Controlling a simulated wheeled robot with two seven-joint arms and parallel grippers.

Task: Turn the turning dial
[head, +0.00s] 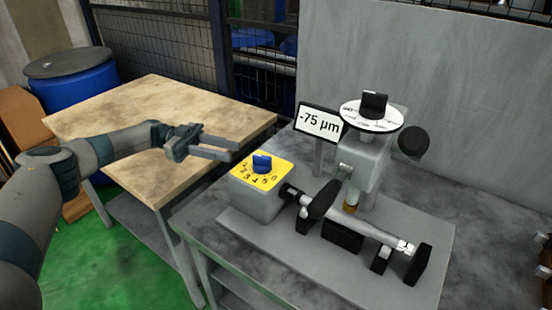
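A grinder stands on the grey table. At its left is a grey box with a yellow numbered plate (263,171) and a blue knob (262,162) on it. At the back, a white disc (371,115) with dark markings carries a black knob (374,103). A sign (318,123) reads "-75 µm". Which of the two knobs is the turning dial, I cannot tell. My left gripper (236,147) is open and empty, above the wooden table, to the upper left of the yellow plate and apart from it. My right gripper is out of view.
A metal shaft (375,232) lies across black supports in front of the grinder head. A wooden-topped table (125,108) stands at the left. A blue barrel (75,85) stands behind it. A grey wall (450,60) closes off the back right.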

